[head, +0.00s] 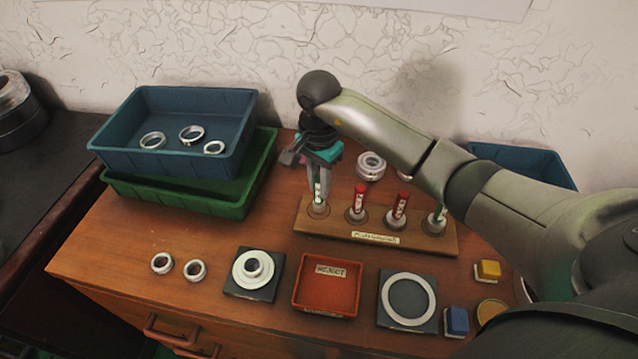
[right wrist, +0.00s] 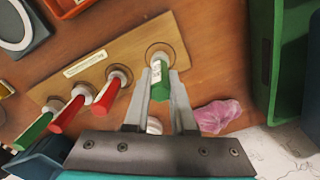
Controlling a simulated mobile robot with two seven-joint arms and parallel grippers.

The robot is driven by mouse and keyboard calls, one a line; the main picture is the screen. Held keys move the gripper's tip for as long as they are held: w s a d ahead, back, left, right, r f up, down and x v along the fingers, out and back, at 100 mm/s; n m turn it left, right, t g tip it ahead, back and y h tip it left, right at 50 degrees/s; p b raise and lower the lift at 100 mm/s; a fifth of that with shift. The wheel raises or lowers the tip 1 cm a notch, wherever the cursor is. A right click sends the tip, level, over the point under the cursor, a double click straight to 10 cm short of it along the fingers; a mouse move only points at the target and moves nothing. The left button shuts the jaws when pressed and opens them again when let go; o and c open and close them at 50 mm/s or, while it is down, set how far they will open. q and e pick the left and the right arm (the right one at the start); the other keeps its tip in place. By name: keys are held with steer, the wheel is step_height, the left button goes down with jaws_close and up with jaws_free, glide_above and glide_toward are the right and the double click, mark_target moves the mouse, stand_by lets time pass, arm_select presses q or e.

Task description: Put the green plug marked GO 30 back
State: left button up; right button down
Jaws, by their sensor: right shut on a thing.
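The wooden plug rack (head: 336,231) holds a row of plugs in metal-ringed holes and also shows in the right wrist view (right wrist: 128,52). My right gripper (head: 318,195) is shut on a green plug (right wrist: 160,80) with a white printed band, upright at the rack's leftmost hole in the head view. The plug's lower end meets the metal ring (right wrist: 160,52); how deep it sits I cannot tell. The print is too small to read. Two red plugs (head: 360,200) (head: 401,206) stand in the middle holes, and another green plug (head: 437,214) at the right end. My left gripper is not in view.
A red reject tray (head: 327,312), a dark pad with a bearing (head: 253,268) and a pad with a large ring (head: 408,300) lie in front of the rack. Stacked blue (head: 170,165) and green (head: 180,202) bins stand left. A pink cloth (right wrist: 217,115) lies nearby.

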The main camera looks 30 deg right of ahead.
steer(key=shift+f, duration=0.15)
steer(key=c, duration=0.7)
jaws_free()
steer(key=shift+c, duration=0.2)
steer(key=shift+r, duration=0.25)
step_height(320, 180, up, 12)
steer(key=shift+f+p, duration=0.1)
steer(key=shift+p, duration=0.55)
